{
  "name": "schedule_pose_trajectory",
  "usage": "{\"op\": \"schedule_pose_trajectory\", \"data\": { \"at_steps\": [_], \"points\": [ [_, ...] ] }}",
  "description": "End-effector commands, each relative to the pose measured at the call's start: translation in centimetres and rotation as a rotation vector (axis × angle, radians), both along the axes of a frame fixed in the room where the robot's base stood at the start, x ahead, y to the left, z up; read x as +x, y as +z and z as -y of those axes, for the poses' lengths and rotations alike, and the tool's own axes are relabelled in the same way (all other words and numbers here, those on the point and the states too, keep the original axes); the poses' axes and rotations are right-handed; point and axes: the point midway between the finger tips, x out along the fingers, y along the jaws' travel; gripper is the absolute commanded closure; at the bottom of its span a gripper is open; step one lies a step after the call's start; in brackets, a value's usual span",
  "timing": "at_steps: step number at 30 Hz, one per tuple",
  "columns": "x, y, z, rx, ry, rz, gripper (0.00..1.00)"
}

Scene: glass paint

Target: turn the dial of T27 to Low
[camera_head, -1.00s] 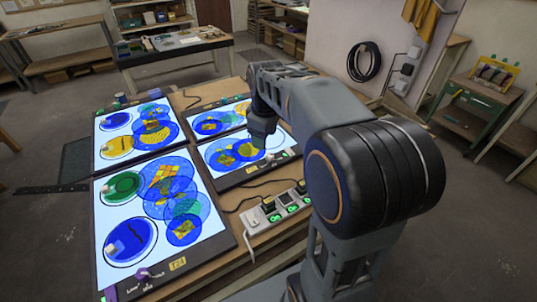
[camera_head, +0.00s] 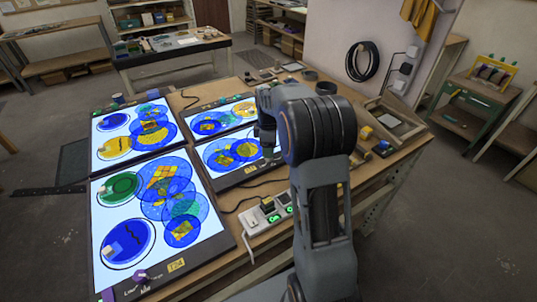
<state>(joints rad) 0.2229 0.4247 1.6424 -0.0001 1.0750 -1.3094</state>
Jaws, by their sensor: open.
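Several light panels with blue, green and yellow glass discs lie on the table. The near left light panel (camera_head: 108,250) has a yellow tag (camera_head: 177,265) that seems to read T24 and a purple dial (camera_head: 140,276) with a "Low" mark beside it. No tag in view reads clearly as T27. The middle right light panel (camera_head: 225,176) has a small yellow tag (camera_head: 250,169), too small to read. My gripper (camera_head: 268,156) is open and points down over that panel's right end. Its fingertips are small and partly unclear, and any dial there is hidden.
A power strip (camera_head: 254,219) with green lights and cables lies right of the near panel. My arm covers part of the wooden table (camera_head: 225,262). A tray (camera_head: 392,125) and small items sit at the table's right side.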

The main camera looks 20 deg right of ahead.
Motion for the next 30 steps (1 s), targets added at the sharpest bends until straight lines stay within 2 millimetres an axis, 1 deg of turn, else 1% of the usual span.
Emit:
{"op": "schedule_pose_trajectory", "data": {
  "at_steps": [1, 3, 9, 13, 21, 23, 30],
  "points": [
    [-0.1, -0.8, 0.0, 0.001, 0.0, -0.003, 0.43],
    [0.0, -1.7, 0.0, 0.001, 0.0, -0.003, 0.43],
    [0.0, -3.3, 0.0, 0.0, 0.0, -0.001, 0.43],
    [0.0, -3.7, 0.0, 0.0, 0.0, 0.0, 0.43],
    [0.0, -3.8, 0.0, 0.0, -0.001, 0.0, 0.43],
    [0.0, -3.8, 0.0, 0.0, -0.001, 0.0, 0.48],
    [0.0, -3.8, 0.0, 0.0, -0.001, 0.0, 0.71]
  ]
}}
